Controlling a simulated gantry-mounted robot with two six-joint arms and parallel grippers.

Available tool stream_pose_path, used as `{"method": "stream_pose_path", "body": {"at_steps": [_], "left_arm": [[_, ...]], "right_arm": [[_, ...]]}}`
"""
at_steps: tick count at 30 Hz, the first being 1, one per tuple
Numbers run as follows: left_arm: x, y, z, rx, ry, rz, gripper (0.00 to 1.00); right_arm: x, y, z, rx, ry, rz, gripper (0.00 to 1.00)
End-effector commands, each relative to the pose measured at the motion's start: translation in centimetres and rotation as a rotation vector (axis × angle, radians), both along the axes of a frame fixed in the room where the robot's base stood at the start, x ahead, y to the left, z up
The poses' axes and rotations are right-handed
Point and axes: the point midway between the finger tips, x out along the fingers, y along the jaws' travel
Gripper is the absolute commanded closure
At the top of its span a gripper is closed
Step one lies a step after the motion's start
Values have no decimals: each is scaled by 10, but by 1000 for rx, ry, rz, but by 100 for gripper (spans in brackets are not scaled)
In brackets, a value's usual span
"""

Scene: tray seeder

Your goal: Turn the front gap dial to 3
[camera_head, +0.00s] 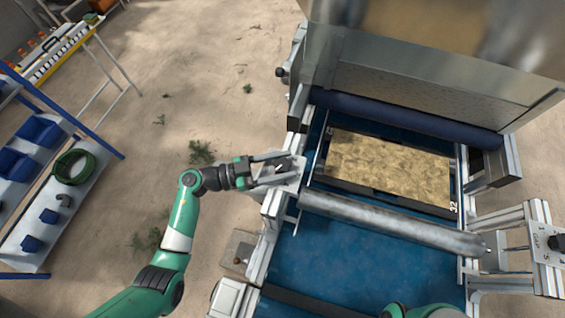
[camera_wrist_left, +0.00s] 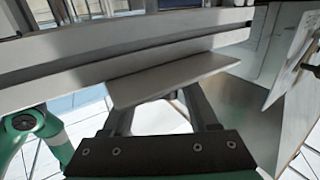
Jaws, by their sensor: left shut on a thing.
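My left gripper (camera_head: 291,160) reaches in from the left to a small grey plate (camera_head: 292,178) on the machine's left rail, near the left end of the metal roller (camera_head: 390,222). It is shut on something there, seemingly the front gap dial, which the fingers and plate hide. In the left wrist view the fingers (camera_wrist_left: 163,112) pass under a grey plate (camera_wrist_left: 175,79) and their tips are hidden. I cannot read a pointer or number there. A plate marked GAP (camera_head: 543,243), with a black knob (camera_head: 558,242), stands at the right. My right gripper is out of view.
A tray of tan soil (camera_head: 390,168) lies on the blue belt (camera_head: 335,265) behind the roller. The steel hopper (camera_head: 420,85) rises behind it. A shelf with blue bins (camera_head: 40,132) and a green coil (camera_head: 74,167) stands left. The sandy floor between is open.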

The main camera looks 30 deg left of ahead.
Motion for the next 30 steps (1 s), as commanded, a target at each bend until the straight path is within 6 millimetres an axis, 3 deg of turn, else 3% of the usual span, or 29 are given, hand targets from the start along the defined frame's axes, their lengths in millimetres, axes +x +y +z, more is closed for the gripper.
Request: {"method": "stream_pose_path", "body": {"at_steps": [8, 14, 22, 30], "left_arm": [[0, 0, 2, 0, 1, 20, 96], [-1, -1, 6, -2, 5, 96, 96], [-2, -2, 5, 0, 8, 292, 96], [-2, -2, -2, -1, 3, 513, 96]], "right_arm": [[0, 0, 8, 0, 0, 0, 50], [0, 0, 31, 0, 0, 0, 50], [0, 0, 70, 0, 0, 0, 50], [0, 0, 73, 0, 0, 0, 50]]}}
